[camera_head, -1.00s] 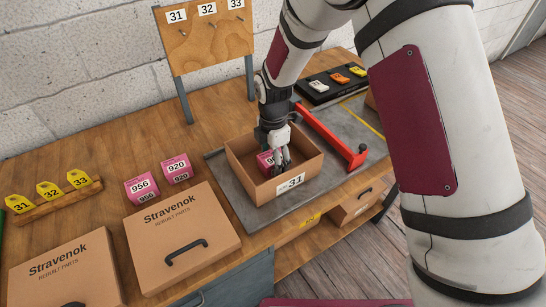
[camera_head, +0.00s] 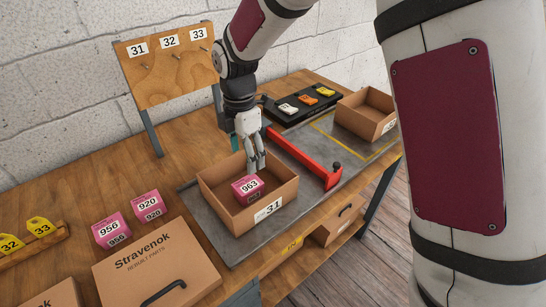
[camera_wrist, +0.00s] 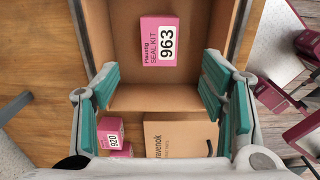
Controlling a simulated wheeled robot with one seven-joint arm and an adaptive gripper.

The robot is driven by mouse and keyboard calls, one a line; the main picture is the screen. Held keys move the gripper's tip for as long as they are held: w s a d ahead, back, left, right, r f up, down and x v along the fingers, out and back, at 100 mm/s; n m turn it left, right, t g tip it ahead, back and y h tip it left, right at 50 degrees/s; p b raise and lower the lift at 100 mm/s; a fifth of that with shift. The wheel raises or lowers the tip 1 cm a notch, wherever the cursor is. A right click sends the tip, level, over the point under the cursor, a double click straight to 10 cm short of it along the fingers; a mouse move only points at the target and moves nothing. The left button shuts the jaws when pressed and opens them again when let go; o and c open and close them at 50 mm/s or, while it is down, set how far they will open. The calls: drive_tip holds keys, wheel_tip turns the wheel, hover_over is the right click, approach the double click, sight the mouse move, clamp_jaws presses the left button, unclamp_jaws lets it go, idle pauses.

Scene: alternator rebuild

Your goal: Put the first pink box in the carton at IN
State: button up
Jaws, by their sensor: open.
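An open carton (camera_head: 222,205) labelled 31 stands on the grey mat of the bench. A pink box marked 963 (camera_head: 247,188) lies inside it, and the wrist view shows its top reading SEAL KIT 963 (camera_wrist: 159,41). My gripper (camera_head: 257,168) is above the carton, over the pink box and apart from it. In the wrist view its fingers with green pads (camera_wrist: 165,90) are spread wide with nothing between them. Two more pink boxes, 956 (camera_head: 111,230) and 920 (camera_head: 149,206), stand on the wood left of the mat.
A red bar (camera_head: 303,157) lies right of the carton. Another open carton (camera_head: 366,113) stands in a yellow-marked area at the far right. A black tray (camera_head: 302,103) holds coloured tags. A peg board (camera_head: 168,48) stands behind. A closed Stravenok box (camera_head: 155,265) is in front.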

drive_tip(key=s+d+r+m+t, duration=0.1)
drive_tip(key=s+d+r+m, duration=0.3)
drive_tip(key=d+r+m, duration=0.3)
drive_tip(key=s+d+r+m+t, duration=0.2)
drive_tip(key=s+d+r+m, duration=0.3)
drive_tip(key=r, duration=0.3)
drive_tip(key=s+d+r+m+t, duration=0.1)
drive_tip(key=s+d+m, duration=0.3)
drive_tip(key=s+m, duration=0.2)
drive_tip(key=s+d+r+m+t, duration=0.1)
drive_tip(key=s+d+r+m, duration=0.1)
drive_tip(key=s+d+m, duration=0.3)
drive_tip(key=s+m, duration=0.1)
drive_tip(key=s, duration=0.3)
drive_tip(key=shift+s+r+m, duration=0.2)
drive_tip(key=shift+s+m, duration=0.1)
drive_tip(key=shift+m, duration=0.1)
